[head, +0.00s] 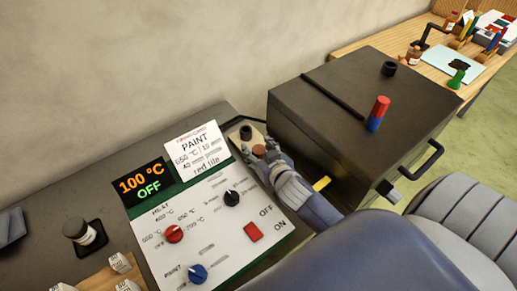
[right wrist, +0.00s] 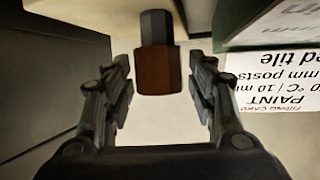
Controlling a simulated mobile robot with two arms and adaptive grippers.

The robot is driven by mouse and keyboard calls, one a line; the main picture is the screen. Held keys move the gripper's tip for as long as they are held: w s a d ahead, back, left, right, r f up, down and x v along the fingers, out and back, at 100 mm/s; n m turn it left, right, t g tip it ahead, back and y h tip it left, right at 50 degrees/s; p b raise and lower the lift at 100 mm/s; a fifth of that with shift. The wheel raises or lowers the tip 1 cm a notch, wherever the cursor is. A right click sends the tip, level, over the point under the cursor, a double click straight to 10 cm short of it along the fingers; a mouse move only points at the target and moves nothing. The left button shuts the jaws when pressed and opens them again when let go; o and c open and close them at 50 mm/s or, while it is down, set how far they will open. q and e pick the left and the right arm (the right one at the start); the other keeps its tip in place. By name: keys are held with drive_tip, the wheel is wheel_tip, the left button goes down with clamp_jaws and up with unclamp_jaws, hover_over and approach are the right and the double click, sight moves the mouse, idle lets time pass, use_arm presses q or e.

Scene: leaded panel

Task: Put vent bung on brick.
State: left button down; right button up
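A small brown piece (head: 258,151) sits at the tip of my right gripper (head: 268,160), between the panel and the kiln. In the right wrist view a brown and dark grey plug (right wrist: 157,72), seemingly the vent bung, stands between the open fingers (right wrist: 160,90), with a gap on each side. A pale block (head: 252,142), perhaps the brick, lies just behind the gripper with a black piece (head: 245,132) on it. I cannot tell whether the black and brown parts are one object. My left gripper is not in view.
The control panel (head: 210,215) and firing card (head: 195,150) are close at left. A wooden table (head: 385,45) stands behind.

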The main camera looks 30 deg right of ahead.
drive_tip(key=shift+r, duration=0.15)
drive_tip(key=shift+s, duration=0.35)
drive_tip(key=b+v, duration=0.2)
drive_tip(key=v, duration=0.9)
drive_tip(key=shift+r, duration=0.2)
drive_tip(key=shift+s+a, duration=0.1)
